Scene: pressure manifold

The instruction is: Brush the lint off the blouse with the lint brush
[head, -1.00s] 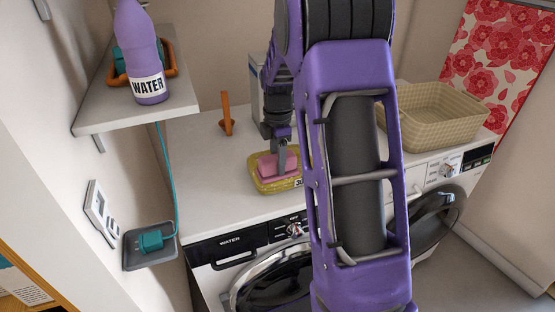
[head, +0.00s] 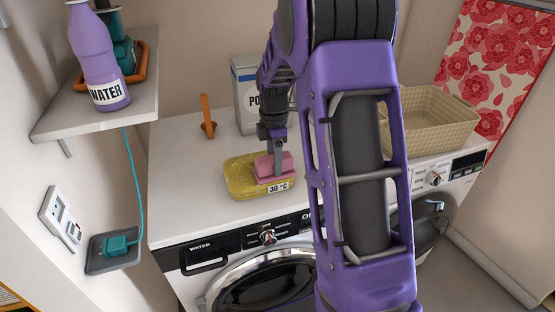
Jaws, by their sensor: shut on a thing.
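The blouse (head: 240,179) appears as a yellow, patterned folded cloth on the white top of the washing machines. A white tag reading "30 °C" hangs at its front right. My gripper (head: 278,158) points down and is shut on a pink block, which I take to be the lint brush (head: 274,167). The brush is at the right part of the blouse, above the tag, and seems to rest on it; exact contact cannot be told. Lint is too small to make out. The fingertips are partly hidden by the pink block.
A powder box (head: 245,92) stands behind my gripper, and an orange upright object (head: 208,118) stands left of it. A beige basket (head: 432,120) is at the right. A purple water bottle (head: 95,60) stands on the wall shelf (head: 60,122). The top's left part is clear.

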